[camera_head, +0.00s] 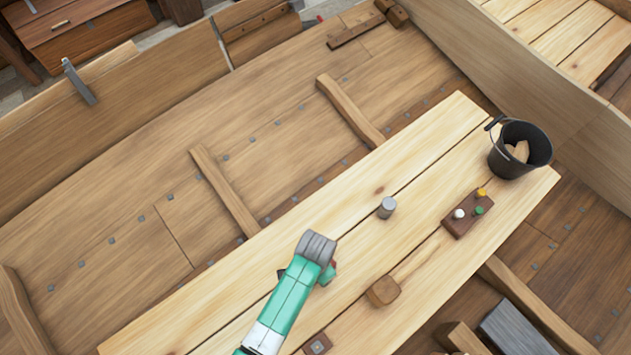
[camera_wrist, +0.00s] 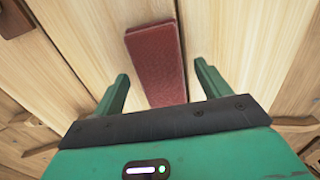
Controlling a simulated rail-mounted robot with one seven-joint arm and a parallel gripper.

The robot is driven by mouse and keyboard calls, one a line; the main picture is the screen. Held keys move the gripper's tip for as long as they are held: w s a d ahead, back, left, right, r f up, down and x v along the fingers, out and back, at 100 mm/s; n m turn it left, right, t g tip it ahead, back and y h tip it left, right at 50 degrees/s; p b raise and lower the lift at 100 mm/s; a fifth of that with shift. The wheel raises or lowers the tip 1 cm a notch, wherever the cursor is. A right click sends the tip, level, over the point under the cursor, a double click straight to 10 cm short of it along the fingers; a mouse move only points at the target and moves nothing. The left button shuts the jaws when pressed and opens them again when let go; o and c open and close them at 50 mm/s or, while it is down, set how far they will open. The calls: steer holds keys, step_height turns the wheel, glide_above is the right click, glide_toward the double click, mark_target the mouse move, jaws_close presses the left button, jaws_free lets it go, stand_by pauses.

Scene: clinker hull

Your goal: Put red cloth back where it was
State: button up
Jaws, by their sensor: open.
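The red cloth (camera_wrist: 156,55) shows in the wrist view as a flat, dull red rectangle on the pale planks. It lies lengthwise between the two green fingers of my gripper (camera_wrist: 163,78), with a gap to each finger. My gripper is open. The cloth's near end is hidden behind the gripper body. In the head view my gripper (camera_head: 307,274) is over the pale plank bench (camera_head: 340,225), mostly hidden by my own wrist.
On the bench stand a grey cylinder (camera_head: 387,208), a dark block with coloured pegs (camera_head: 459,227), a wooden mallet (camera_head: 383,291) and a small dark square block (camera_head: 317,344). A black bucket (camera_head: 510,165) with wood pieces stands at the far right end. Bench between cylinder and bucket is clear.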

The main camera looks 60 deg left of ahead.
step_height(320, 180, up, 10)
steer(key=shift+r+p, duration=0.25)
steer(key=shift+p, duration=0.15)
steer(key=w+d+r+t+y, duration=0.15)
steer(key=w+r+t, duration=0.35)
steer(key=w+r, duration=0.6)
steer(key=w+a+r+t+y, duration=0.15)
steer(key=w+r+t, duration=0.25)
steer(key=w+r, duration=0.65)
steer(key=w+d+r+m+t, duration=0.1)
steer(key=d+r+t, duration=0.25)
steer(key=r, duration=0.75)
steer(key=w+d+r+t, duration=0.1)
steer(key=d+r+t, duration=0.25)
steer(key=r, duration=0.75)
steer(key=s+d+r+t+h+p, duration=0.1)
steer(key=s+d+r+t+p, duration=0.1)
steer(key=r, duration=0.8)
steer(key=s+d+r+t+p, duration=0.2)
steer(key=s+d+r+t, duration=0.2)
steer(key=r, duration=0.7)
steer(key=s+d+r+t+h+p, duration=0.1)
steer(key=s+d+r, duration=0.4)
steer(key=r, duration=0.6)
steer(key=shift+d+t+h+p, duration=0.3)
steer(key=shift+d+t+p, duration=0.25)
steer(key=shift+t, duration=0.45)
